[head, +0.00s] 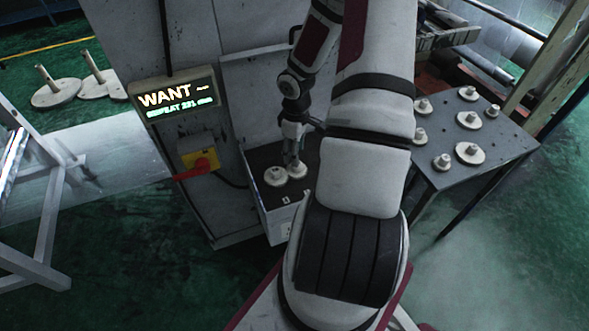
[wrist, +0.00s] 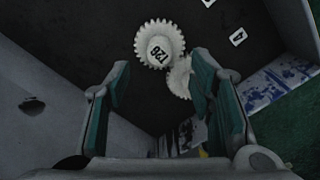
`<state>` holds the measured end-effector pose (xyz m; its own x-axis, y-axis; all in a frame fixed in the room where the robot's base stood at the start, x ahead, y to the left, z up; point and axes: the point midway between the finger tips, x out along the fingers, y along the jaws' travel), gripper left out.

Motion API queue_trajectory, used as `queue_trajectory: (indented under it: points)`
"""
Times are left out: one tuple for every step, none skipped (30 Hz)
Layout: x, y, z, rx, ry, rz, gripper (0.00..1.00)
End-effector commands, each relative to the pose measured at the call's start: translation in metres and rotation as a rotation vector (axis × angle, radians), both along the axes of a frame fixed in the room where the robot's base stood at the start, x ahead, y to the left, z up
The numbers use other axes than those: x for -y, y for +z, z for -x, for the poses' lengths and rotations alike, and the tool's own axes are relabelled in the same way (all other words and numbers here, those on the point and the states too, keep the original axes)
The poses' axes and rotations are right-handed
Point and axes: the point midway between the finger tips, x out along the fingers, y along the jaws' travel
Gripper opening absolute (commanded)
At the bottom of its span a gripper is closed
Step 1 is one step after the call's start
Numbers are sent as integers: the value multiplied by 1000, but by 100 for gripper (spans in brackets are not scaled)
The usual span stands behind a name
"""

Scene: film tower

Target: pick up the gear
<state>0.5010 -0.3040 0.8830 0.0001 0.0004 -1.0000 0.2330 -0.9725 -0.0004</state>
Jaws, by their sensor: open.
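Two pale gears lie in a dark-floored tray (head: 258,160) in the head view, one on the left (head: 276,177) and one on the right (head: 298,171). In the wrist view a toothed gear marked 128 (wrist: 159,48) lies ahead of the fingers. A second gear (wrist: 180,77) is beside it, partly hidden by the right finger. My gripper (head: 291,158) is over the tray, close above the right gear in the head view. In the wrist view my gripper (wrist: 160,67) is open, with nothing held between its fingers.
Small numbered tags (wrist: 238,37) lie on the tray floor. Large discs (head: 56,92) lie far left.

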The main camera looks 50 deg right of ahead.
Motion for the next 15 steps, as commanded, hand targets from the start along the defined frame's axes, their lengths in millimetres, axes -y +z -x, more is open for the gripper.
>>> queue_trajectory:
  points:
    - [0,-5,0,-1,2,-1,49]
    - [0,-7,0,-1,2,-1,49]
    - [0,-8,0,0,1,0,49]
    - [0,-9,0,0,0,0,49]
    - [0,-11,0,0,0,0,49]
    - [0,-14,1,0,2,-1,49]
    - [-1,-17,1,-1,3,-2,49]
    - [-1,-21,1,-2,1,-3,49]
    - [-1,-27,2,-3,3,-2,49]
    - [-1,-32,2,-3,1,-2,49]
    - [0,-37,2,-2,2,-3,49]
    - [0,-42,3,-2,3,-3,49]
    - [0,-46,2,-2,2,-1,49]
    - [0,-50,2,-2,2,-1,49]
    - [0,-54,2,-1,2,-1,49]
